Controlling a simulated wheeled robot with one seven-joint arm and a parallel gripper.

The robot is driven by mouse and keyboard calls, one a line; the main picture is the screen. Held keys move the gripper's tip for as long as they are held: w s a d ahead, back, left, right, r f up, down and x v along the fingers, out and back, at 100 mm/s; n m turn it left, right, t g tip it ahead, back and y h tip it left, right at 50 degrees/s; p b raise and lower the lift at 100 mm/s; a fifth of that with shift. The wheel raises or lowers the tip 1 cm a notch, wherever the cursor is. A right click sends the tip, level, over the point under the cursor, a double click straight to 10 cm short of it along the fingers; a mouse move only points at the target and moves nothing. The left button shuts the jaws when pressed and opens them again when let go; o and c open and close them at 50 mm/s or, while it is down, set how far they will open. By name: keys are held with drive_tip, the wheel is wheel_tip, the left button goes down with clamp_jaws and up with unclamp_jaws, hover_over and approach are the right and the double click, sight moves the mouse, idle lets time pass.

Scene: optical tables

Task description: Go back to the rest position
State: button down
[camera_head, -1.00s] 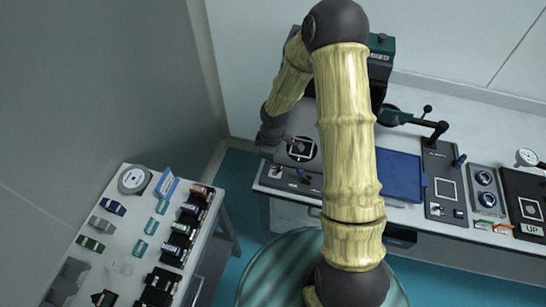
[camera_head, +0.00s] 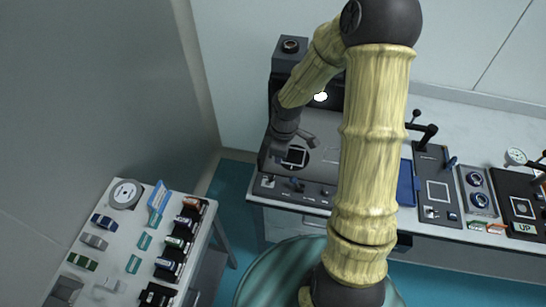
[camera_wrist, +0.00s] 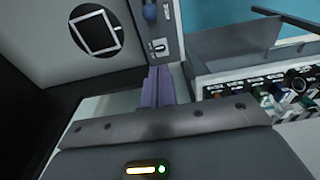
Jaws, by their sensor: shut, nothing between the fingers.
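My arm reaches over the back bench and bends down at its far end. My gripper (camera_wrist: 157,86) shows in the wrist view with its two purple-grey fingers together and nothing between them. In the head view the gripper is small and dark, close above the left end of the bench, beside a white-framed square (camera_head: 296,156) on a grey plate. The framed square also shows in the wrist view (camera_wrist: 95,32), at upper left. I cannot tell the exact gap between my fingertips and the surface below.
A dark machine (camera_head: 291,62) stands behind the gripper. A blue panel (camera_head: 406,184) lies partly behind my arm. Twin round dials (camera_head: 479,190) and an UP plate (camera_head: 522,210) are farther right. A side table (camera_head: 118,222) at left holds several small boxes. Floor (camera_head: 236,180) shows between the tables.

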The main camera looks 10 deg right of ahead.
drive_tip(key=shift+w, duration=0.1)
idle(0.3)
drive_tip(key=s+r+m+t, duration=0.2)
drive_tip(key=s+r+m, duration=0.9)
drive_tip(key=m, duration=0.1)
drive_tip(key=shift+s+r+m+h, duration=0.2)
drive_tip(key=shift+m+h, duration=0.1)
drive_tip(key=shift+h, duration=0.1)
drive_tip(key=shift+d, duration=0.1)
idle(0.6)
